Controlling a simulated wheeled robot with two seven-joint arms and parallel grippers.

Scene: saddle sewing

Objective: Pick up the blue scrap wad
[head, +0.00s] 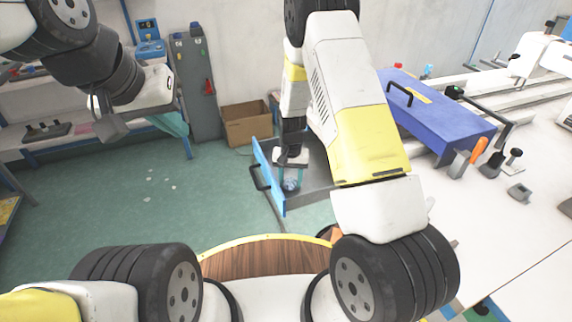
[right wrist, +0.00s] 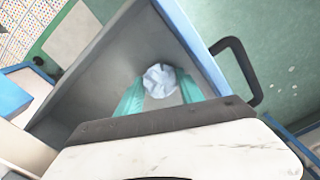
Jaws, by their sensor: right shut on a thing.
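The blue scrap wad (right wrist: 161,80) is a pale blue crumpled ball inside an open grey drawer (right wrist: 95,85) with a blue front. My right gripper (right wrist: 160,92) reaches down into the drawer, and its two teal fingers are shut on the wad, one on each side. In the head view the right gripper (head: 290,180) and the wad (head: 291,186) show small, low in the drawer (head: 315,175) near its blue front. My left gripper (head: 172,124) is at the upper left, away from the drawer; its fingers overlap, so its opening cannot be told.
The drawer front (head: 266,178) carries a black handle (head: 259,177). A blue box-shaped unit (head: 435,112) sits on the white table (head: 470,220) at the right. A cardboard box (head: 246,124) stands on the floor behind. Shelves are at the left. Green floor (head: 120,200) is open between.

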